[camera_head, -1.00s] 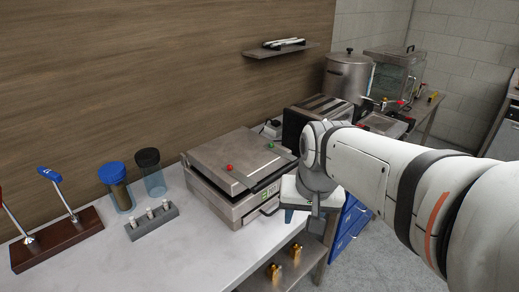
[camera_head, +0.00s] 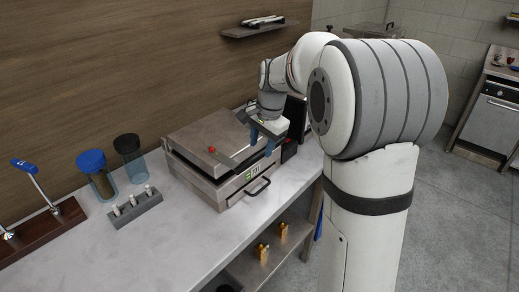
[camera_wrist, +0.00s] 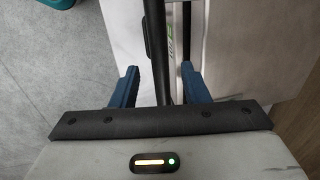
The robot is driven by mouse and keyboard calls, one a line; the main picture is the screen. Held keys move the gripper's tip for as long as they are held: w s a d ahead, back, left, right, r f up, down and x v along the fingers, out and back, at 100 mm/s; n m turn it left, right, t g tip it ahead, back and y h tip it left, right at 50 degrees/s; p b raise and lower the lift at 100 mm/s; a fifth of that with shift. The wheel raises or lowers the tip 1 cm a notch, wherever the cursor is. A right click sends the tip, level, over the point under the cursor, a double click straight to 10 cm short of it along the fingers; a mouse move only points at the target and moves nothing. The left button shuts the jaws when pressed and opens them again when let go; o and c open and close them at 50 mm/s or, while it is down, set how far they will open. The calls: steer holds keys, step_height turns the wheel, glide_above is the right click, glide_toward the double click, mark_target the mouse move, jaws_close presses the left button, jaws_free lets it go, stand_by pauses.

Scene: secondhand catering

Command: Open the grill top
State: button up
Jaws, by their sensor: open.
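The grill (camera_head: 225,160) is a boxy metal press on the counter. Its flat metal top (camera_head: 190,137), with a red knob, lies down over the base. A black bar handle (camera_head: 258,188) stands out from the front, near a green label. My gripper (camera_head: 263,134) is over the right side of the grill top and hides part of it. In the wrist view, my gripper (camera_wrist: 160,72) is open, its blue fingers on either side of the black handle (camera_wrist: 157,45). I cannot tell how far below the fingertips the handle is; no contact shows.
Two lidded cups (camera_head: 96,178) and a grey holder (camera_head: 134,207) stand left of the grill. A lever stand (camera_head: 45,232) is farther left. A wall shelf (camera_head: 250,30) hangs behind. The counter front (camera_head: 190,250) is clear; floor is open to the right.

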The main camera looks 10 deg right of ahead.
steer(key=shift+w+a+f, duration=0.1)
steer(key=shift+w+f, duration=0.05)
steer(key=shift+f, duration=0.6)
steer(key=shift+w+a+f, duration=0.1)
steer(key=shift+f, duration=0.6)
steer(key=shift+c, duration=0.4)
jaws_close()
